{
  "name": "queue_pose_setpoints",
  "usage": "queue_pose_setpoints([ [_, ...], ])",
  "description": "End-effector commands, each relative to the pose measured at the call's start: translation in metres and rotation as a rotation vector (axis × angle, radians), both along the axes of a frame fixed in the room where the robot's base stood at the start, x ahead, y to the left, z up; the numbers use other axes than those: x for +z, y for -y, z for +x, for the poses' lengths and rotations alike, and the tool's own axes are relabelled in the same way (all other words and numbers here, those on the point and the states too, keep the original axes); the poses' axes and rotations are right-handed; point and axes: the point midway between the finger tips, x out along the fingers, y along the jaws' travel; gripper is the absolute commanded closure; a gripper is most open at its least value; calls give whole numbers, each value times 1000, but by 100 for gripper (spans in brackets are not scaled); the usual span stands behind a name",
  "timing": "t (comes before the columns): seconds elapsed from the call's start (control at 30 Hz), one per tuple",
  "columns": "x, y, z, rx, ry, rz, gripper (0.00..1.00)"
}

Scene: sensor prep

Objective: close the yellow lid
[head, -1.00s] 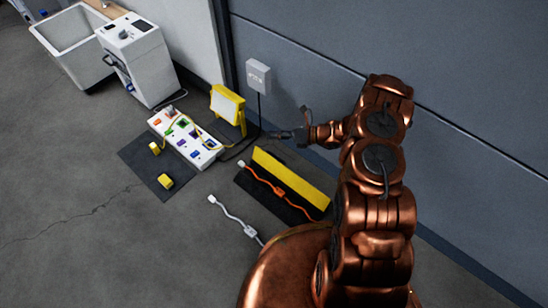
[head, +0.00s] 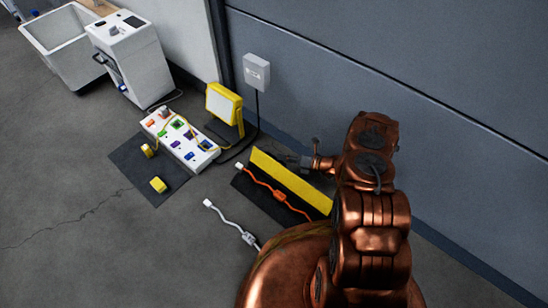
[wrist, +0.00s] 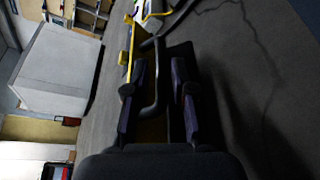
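The yellow lid (head: 290,181) stands raised along the back edge of a dark, low case (head: 262,197) on the floor. My gripper (head: 296,160) is just behind the lid's upper edge, on the wall side, and partly hidden by it. In the wrist view my gripper (wrist: 160,88) has its two dark fingers apart. A dark bar-shaped handle (wrist: 158,75) shows between the fingers, near the yellow edge of the lid (wrist: 130,50). I cannot tell whether a finger touches it.
An orange cable (head: 272,190) lies across the case. A white cable (head: 230,222) lies in front. A yellow-framed lamp (head: 224,103) and a white socket board (head: 180,139) are to the left. The grey wall (head: 400,130) is close behind my arm.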

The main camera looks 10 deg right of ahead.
Motion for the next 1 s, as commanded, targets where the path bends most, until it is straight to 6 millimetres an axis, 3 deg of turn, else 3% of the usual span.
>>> queue_pose_setpoints([
  [0.3,-10,-32,23,2,1,-2,75],
  [0.7,-10,-38,28,1,0,-1,75],
  [0.93,-10,-38,27,1,0,0,98],
  [1.0,-10,-38,27,1,0,0,100],
])
